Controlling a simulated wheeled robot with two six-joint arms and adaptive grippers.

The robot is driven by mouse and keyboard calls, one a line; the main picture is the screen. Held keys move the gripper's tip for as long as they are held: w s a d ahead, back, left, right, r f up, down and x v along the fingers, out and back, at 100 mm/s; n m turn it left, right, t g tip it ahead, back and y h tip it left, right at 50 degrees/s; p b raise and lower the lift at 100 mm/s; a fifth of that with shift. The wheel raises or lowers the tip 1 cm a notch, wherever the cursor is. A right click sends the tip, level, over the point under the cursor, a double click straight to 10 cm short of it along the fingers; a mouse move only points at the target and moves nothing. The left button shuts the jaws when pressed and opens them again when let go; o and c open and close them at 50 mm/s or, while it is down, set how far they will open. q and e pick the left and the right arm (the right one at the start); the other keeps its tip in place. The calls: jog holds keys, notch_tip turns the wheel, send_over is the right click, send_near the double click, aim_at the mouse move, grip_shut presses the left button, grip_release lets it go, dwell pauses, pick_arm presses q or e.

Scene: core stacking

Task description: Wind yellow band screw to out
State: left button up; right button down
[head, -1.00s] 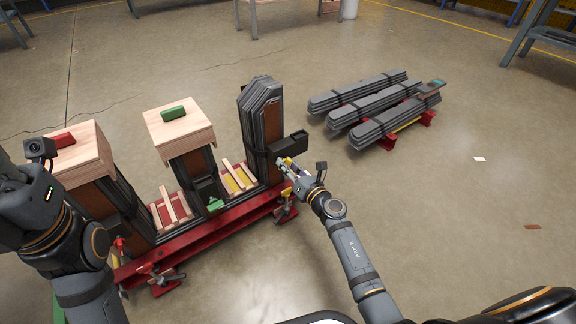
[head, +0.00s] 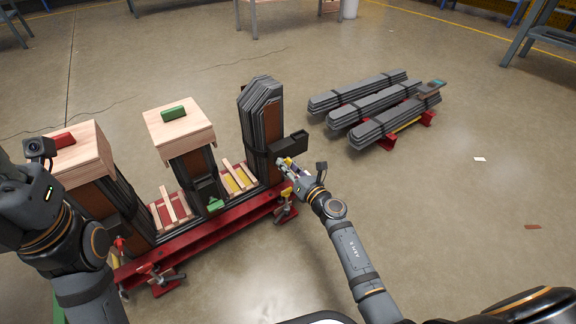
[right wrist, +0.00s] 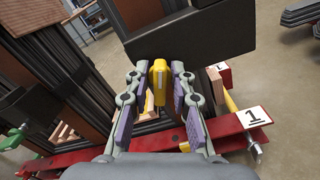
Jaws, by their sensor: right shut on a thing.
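The yellow band screw (right wrist: 158,84) stands between the finger pads of my right gripper (right wrist: 157,92) in the right wrist view, and the gripper is shut on it. It sits just below a dark block (right wrist: 192,38) on the rightmost upright core stack (head: 261,120). In the head view my right gripper (head: 287,167) is at the lower right side of that stack, and the screw is mostly hidden there. My left arm shows at the left edge, but its fingers are out of the picture.
A red base beam (head: 215,233) with clamps runs along the front of the stacks. Wood-topped stacks (head: 180,128) stand to the left. Bundled dark cores (head: 375,105) lie on red supports at the right. The floor on the right is mostly clear.

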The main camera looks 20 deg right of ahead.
jog(key=shift+f+n+b, duration=0.15)
jog(key=shift+n+b, duration=0.3)
jog(key=shift+n, duration=1.05)
jog(key=c, duration=1.1)
grip_release()
jog(key=shift+o, duration=0.2)
jog(key=v, duration=1.2)
